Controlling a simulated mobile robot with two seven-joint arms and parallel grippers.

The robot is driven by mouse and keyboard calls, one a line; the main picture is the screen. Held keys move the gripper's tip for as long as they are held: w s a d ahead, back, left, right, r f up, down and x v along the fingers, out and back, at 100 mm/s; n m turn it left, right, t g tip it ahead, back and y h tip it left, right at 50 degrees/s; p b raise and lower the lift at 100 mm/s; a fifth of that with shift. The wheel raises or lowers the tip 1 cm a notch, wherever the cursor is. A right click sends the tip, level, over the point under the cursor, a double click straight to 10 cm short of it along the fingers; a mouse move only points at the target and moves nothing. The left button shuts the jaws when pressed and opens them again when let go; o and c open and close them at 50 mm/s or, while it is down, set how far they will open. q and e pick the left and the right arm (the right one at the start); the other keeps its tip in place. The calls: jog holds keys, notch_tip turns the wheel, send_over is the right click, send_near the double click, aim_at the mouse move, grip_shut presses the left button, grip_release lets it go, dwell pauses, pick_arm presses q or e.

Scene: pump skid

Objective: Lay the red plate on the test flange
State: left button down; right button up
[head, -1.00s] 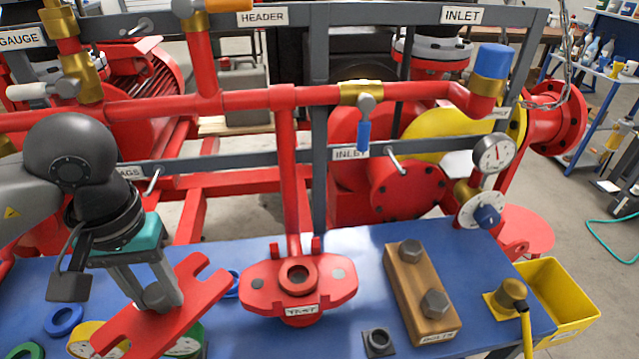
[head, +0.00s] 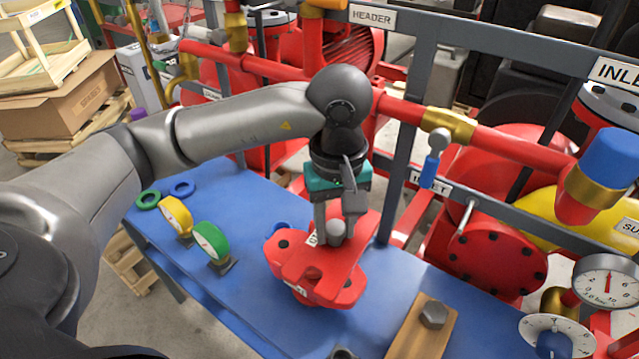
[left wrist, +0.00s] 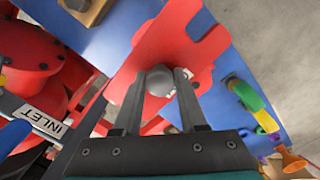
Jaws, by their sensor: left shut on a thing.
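The red plate (head: 346,257) is a flat slotted bar with a round grey knob. My left gripper (head: 336,230) is shut on the knob and holds the plate over the test flange (head: 281,247). The flange is a red two-lobed piece on the blue table; its lobes show on either side of the plate, and its centre is mostly covered. I cannot tell whether plate and flange touch. In the left wrist view the plate (left wrist: 188,50) lies beyond the fingers (left wrist: 157,98), with the knob between them. My right gripper is not in view.
On the blue table (head: 215,310), yellow (head: 176,215) and green (head: 211,241) round pieces stand to the left. A wooden bolt block (head: 421,335) is at the front right. Red pipes and a grey frame (head: 400,150) rise behind the flange.

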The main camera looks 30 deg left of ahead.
aim_at(312, 242)
pick_arm(q)
jog(key=a+r+n+p, duration=0.1)
jog(key=n+p, duration=0.1)
jog(key=n, duration=0.2)
jog(key=a+n+p, duration=0.1)
jog(key=n+p, duration=0.1)
jog(key=n, duration=0.2)
jog(key=a+r+n+p, duration=0.1)
jog(key=n+p, duration=0.1)
jog(key=n, duration=0.2)
jog(key=shift+w+a+r, duration=0.15)
jog(key=shift+r, duration=0.2)
jog(key=n, duration=0.1)
jog(key=n+p, duration=0.1)
jog(key=n, duration=0.1)
jog(key=shift+a+r, duration=0.15)
jog(key=shift+a, duration=0.2)
jog(key=shift+a+n+p, duration=0.2)
jog(key=shift+n+p, duration=0.2)
jog(key=shift+n, duration=0.6)
jog(key=shift+f+b, duration=1.85)
jog(key=shift+f, duration=1.15)
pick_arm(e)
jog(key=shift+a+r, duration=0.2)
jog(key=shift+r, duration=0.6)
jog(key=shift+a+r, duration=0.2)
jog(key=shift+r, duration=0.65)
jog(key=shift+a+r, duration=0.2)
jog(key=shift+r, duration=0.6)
